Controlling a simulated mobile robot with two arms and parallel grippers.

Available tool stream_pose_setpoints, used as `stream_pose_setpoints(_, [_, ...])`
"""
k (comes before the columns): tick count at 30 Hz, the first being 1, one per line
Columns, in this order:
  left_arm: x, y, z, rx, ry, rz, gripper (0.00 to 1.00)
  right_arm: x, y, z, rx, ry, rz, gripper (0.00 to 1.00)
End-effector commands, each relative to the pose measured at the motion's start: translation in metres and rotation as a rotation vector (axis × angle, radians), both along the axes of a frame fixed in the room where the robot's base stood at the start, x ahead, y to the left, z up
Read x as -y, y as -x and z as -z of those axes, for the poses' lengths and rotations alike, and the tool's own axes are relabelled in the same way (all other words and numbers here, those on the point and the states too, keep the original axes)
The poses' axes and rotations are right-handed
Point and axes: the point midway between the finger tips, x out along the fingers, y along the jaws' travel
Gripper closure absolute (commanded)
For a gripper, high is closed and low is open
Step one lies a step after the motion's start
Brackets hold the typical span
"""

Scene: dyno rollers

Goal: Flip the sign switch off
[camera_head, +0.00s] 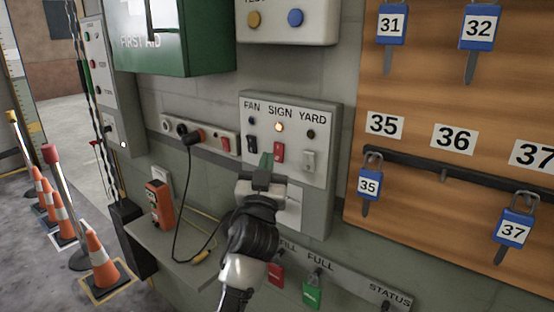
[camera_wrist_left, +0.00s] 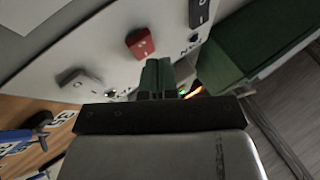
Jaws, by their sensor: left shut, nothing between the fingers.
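The red sign switch (camera_head: 279,152) is in the middle of a grey wall panel (camera_head: 320,200), under the label SIGN. An amber lamp (camera_head: 278,127) glows above it. My left gripper (camera_head: 266,162) is shut and empty, its green fingertips just left of and below the red switch in the head view. In the left wrist view the red switch (camera_wrist_left: 140,42) shows just beyond the shut left fingertips (camera_wrist_left: 157,78); I cannot tell whether they touch it. My right gripper is not in view.
The black FAN switch (camera_head: 252,144) and pale YARD switch (camera_head: 308,160) flank the red one. A socket strip (camera_head: 213,140) with a plugged black cable is to the left. A green first aid box (camera_head: 190,40) juts out above. Padlocks hang on a wooden board (camera_head: 440,90) at right.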

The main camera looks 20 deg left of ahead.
Motion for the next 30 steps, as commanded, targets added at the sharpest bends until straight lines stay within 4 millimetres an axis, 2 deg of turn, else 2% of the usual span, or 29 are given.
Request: stream_pose_setpoints(30, [0.0037, -0.0095, 0.0014, 0.0, 0.0, 0.0, 1.0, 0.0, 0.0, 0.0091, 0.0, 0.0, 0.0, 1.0])
